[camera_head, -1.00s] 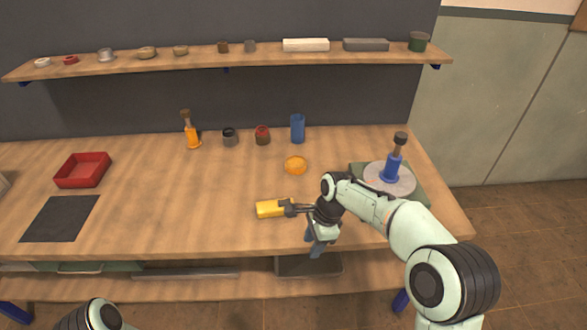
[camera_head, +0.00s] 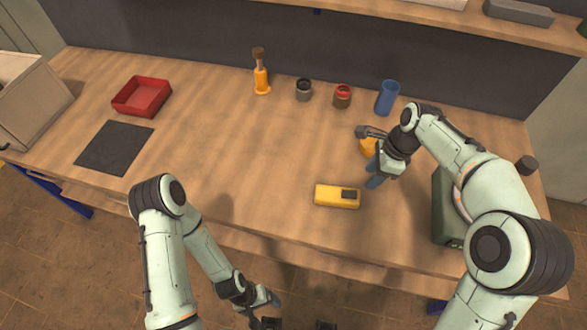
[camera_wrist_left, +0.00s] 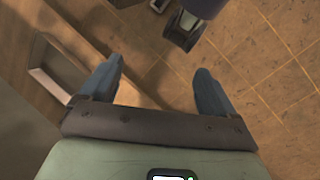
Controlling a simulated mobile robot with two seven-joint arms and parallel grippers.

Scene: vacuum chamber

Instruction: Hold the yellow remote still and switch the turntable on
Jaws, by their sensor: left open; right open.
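The yellow remote (camera_head: 328,195) lies flat on the bench near its front edge, with a dark patch at its right end. My right gripper (camera_head: 375,181) is above the bench, to the right of the remote and apart from it; it is open and empty. My left gripper (camera_head: 268,298) is low in front of the bench's front edge, left of and nearer than the remote. The left wrist view (camera_wrist_left: 155,88) shows its two blue-grey fingers apart with nothing between them. The turntable (camera_head: 445,222) is at the right, its green base mostly hidden by my right arm.
An orange object (camera_head: 367,147) is partly hidden behind my right gripper. A blue cup (camera_head: 387,97), two small jars and an orange-handled tool (camera_head: 261,76) stand at the back. A red tray (camera_head: 142,96) and dark mat (camera_head: 115,148) are left. The bench's middle is clear.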

